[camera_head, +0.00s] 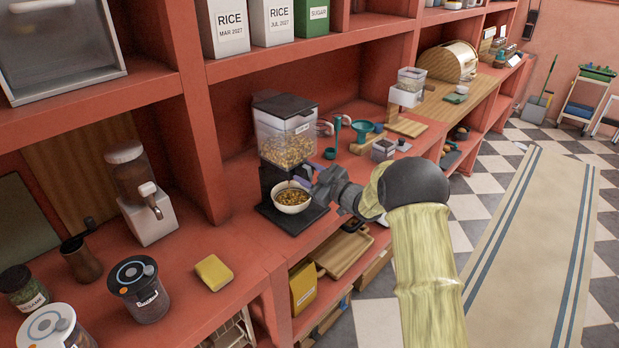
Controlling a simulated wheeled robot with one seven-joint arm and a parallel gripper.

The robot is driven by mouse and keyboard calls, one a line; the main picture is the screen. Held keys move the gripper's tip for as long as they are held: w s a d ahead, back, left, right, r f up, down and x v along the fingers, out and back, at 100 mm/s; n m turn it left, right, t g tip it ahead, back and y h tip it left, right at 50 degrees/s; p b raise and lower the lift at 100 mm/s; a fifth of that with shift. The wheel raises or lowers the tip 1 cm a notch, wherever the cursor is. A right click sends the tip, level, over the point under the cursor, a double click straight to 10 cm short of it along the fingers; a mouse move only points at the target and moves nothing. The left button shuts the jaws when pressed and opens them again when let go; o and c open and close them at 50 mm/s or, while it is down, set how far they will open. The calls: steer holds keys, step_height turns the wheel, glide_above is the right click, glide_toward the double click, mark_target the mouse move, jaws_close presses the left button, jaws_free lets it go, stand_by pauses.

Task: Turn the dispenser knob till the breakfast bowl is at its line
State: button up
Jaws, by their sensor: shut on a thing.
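The cereal dispenser (285,125) stands on the red shelf, with a dark lid, a clear hopper of cereal and a black stand. The white breakfast bowl (291,209) sits upright on its black base, under the outlet, with golden cereal in it. The bowl's line is too small to make out. My gripper (318,188) is at the dispenser's right side, just right of and above the bowl. It is shut on the dispenser knob, which the fingers mostly hide.
A yellow sponge (214,272) and dark-lidded jar (138,290) are at front left. A white-based dispenser (148,215) stands behind them. A teal funnel (367,131) and small clear container (384,150) are behind my gripper. Shelf between sponge and base is clear.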

steer(key=o, duration=1)
steer(key=shift+c, duration=0.2)
steer(key=shift+s+d, duration=0.1)
steer(key=b+v, duration=0.4)
steer(key=v, duration=1.3)
steer(key=shift+d, duration=0.1)
